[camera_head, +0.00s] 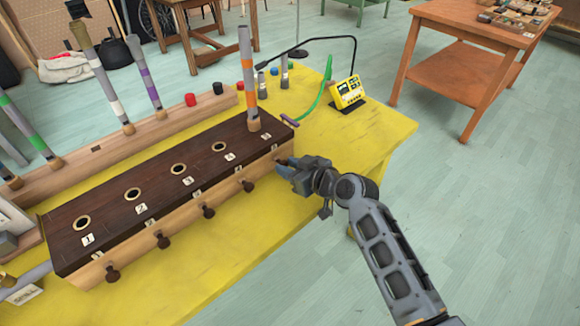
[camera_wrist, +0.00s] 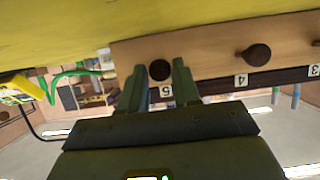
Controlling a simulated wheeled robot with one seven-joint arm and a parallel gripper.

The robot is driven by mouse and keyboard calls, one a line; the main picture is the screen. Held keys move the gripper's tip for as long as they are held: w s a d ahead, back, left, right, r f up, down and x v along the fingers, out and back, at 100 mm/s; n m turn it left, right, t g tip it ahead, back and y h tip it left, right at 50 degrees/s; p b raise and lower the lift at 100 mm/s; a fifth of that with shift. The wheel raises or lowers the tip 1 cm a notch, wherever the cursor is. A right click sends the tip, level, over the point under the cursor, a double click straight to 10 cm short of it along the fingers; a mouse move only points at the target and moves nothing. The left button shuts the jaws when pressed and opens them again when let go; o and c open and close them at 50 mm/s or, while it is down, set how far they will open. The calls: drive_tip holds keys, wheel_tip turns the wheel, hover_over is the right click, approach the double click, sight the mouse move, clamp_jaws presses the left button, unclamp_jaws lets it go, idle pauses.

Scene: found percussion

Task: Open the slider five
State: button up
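The long wooden box (camera_head: 150,235) with a dark top and numbered holes sits on the yellow table. The slider five knob (camera_wrist: 160,70) is a dark round knob above the label 5 (camera_wrist: 167,91) in the wrist view; in the head view my gripper hides it. My gripper (camera_head: 287,166) is at the box's right end. In the wrist view its green fingers (camera_wrist: 159,68) are open, one on each side of the knob, with small gaps visible. A grey tube with orange bands (camera_head: 247,75) stands upright at the fifth hole.
The slider four knob (camera_head: 248,185) is beside my gripper, with others farther left. A yellow device (camera_head: 348,92) with a green cable stands behind on the table. A rack (camera_head: 75,175) holding several tubes lies behind the box. The yellow table (camera_head: 215,275) is clear in front.

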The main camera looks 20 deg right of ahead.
clamp_jaws()
drive_tip(key=shift+s+d+f, duration=0.1)
drive_tip(key=shift+s, duration=0.25)
drive_tip(key=shift+s+d+b, duration=0.2)
drive_tip(key=shift+s+b, duration=0.05)
drive_tip(key=shift+s, duration=0.3)
drive_tip(key=shift+s+d+b, duration=0.15)
drive_tip(key=shift+s+b, duration=0.1)
drive_tip(key=shift+s, duration=0.25)
drive_tip(key=shift+o, duration=2.2)
unclamp_jaws()
drive_tip(key=shift+b+v, duration=0.4)
drive_tip(key=shift+v, duration=3.5)
